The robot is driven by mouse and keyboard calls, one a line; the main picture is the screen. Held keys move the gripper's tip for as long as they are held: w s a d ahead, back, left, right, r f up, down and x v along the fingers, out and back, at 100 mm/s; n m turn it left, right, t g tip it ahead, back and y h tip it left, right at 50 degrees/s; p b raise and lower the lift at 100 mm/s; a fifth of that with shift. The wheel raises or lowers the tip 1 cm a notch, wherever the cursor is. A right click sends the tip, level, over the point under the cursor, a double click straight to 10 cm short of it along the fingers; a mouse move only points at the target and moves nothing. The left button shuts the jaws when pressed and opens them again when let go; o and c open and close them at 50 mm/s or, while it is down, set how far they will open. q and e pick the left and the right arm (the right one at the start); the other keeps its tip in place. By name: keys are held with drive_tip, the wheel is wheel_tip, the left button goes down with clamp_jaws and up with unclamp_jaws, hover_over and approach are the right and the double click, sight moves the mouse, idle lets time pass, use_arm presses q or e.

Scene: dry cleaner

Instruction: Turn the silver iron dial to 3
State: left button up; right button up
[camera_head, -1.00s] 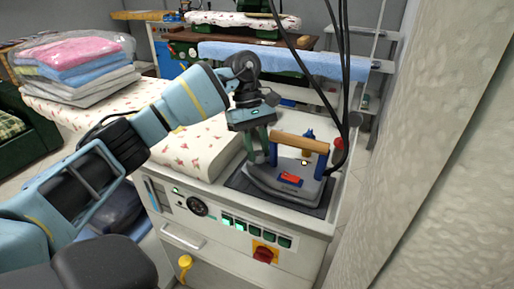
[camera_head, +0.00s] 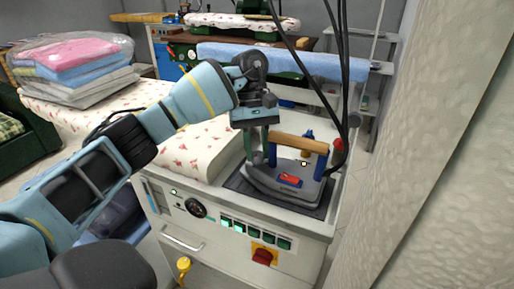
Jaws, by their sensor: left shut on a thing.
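The silver iron (camera_head: 285,187) sits on a dark rest pad on top of the white machine cabinet. It has a wooden handle (camera_head: 299,143) on blue posts and a red part on its front face. My left gripper (camera_head: 262,158) points down at the left end of the iron, beside the handle. Its fingers are shut on what appears to be the iron dial, which is small and mostly hidden between the fingertips. The dial's markings are too small to read. My right gripper is not in view.
A padded floral board (camera_head: 190,150) lies left of the iron. Black cables (camera_head: 322,75) hang down close to the right of my gripper. The cabinet front has a gauge, green-lit buttons and a red knob (camera_head: 264,256). A textured wall (camera_head: 440,150) closes off the right side.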

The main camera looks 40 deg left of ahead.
use_arm(q)
drive_tip(key=o, duration=1)
drive_tip(key=p+v, duration=0.1)
drive_tip(key=v, duration=0.7)
drive_tip(key=shift+p, duration=0.4)
